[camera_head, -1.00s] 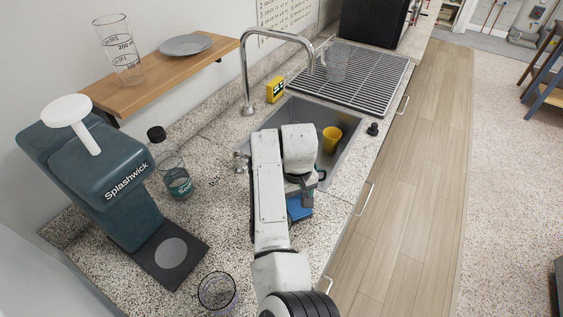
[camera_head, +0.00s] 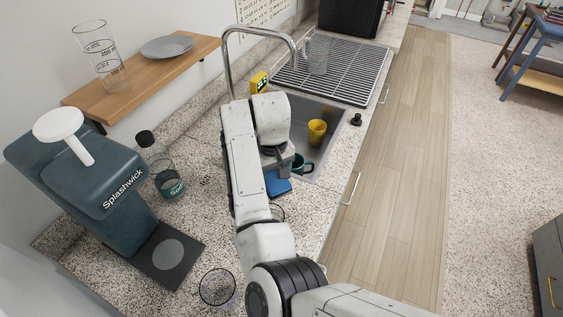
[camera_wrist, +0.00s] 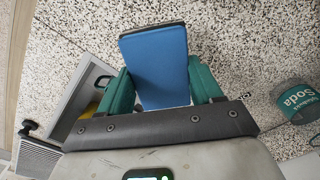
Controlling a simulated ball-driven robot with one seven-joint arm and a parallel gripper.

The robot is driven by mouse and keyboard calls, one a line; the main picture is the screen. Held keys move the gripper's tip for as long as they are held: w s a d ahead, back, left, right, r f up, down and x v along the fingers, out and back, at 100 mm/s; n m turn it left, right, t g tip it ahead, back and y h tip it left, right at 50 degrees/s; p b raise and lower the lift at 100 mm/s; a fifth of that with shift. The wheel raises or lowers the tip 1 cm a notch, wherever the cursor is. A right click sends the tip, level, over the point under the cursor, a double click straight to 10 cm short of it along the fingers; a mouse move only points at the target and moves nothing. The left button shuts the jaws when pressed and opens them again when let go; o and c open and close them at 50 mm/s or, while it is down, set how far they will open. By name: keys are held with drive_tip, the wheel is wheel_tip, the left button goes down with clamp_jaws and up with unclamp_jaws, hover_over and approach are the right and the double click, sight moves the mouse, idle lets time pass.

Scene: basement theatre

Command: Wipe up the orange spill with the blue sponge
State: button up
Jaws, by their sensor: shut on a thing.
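The blue sponge (camera_head: 278,183) is between the teal fingers of my gripper (camera_wrist: 165,90), which is shut on it. In the wrist view the sponge (camera_wrist: 155,65) shows its broad blue face and a dark edge at the far end. In the head view my gripper (camera_head: 277,166) is over the speckled counter, just on the near side of the sink. I cannot tell whether the sponge touches the counter. I see no orange spill in either current view; my arm and the sponge hide part of the counter.
A soda bottle (camera_head: 167,178), drink machine (camera_head: 90,170) and clear glass (camera_head: 218,288) stand left. The faucet (camera_head: 228,65) rises behind.

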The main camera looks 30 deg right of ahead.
drive_tip(key=shift+r, duration=1.1)
